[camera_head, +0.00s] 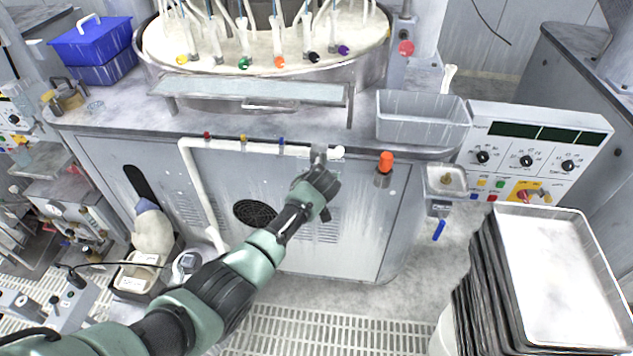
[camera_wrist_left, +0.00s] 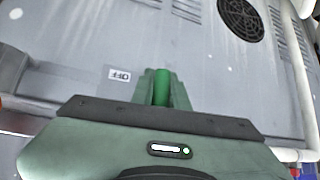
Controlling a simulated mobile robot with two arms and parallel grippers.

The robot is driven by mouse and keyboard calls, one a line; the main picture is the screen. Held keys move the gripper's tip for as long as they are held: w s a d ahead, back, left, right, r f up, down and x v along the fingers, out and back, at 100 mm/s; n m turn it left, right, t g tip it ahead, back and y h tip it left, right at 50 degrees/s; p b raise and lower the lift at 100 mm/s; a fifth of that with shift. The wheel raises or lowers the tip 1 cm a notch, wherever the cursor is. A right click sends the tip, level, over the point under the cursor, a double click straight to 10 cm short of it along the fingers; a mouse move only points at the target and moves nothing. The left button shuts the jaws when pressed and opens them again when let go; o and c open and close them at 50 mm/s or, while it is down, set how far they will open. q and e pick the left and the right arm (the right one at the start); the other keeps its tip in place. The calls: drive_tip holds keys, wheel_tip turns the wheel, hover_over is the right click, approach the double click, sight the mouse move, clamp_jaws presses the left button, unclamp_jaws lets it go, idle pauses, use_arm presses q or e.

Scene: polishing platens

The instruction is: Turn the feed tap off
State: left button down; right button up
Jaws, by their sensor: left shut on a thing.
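My left gripper (camera_head: 319,160) reaches the front of the grey machine cabinet, at the right part of the white pipe (camera_head: 262,149). In the left wrist view the gripper (camera_wrist_left: 163,82) is shut on a bright green tap handle (camera_wrist_left: 161,90), which sits between the two fingers. A small white OFF label (camera_wrist_left: 119,75) is on the cabinet panel to the left of the handle in that view. In the head view the hand hides the handle and the label. My right gripper is in neither view.
An orange-capped fitting (camera_head: 385,162) stands just right of my gripper. A grey bin (camera_head: 423,118) and a control panel (camera_head: 537,150) are further right. A stack of trays (camera_head: 565,275) stands at the front right. A round dark vent (camera_head: 254,213) is in the cabinet front.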

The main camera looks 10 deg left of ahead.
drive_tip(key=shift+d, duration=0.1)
use_arm(q)
drive_tip(key=c, duration=1.4)
unclamp_jaws()
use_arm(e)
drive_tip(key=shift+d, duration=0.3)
use_arm(q)
drive_tip(key=shift+v, duration=3.9)
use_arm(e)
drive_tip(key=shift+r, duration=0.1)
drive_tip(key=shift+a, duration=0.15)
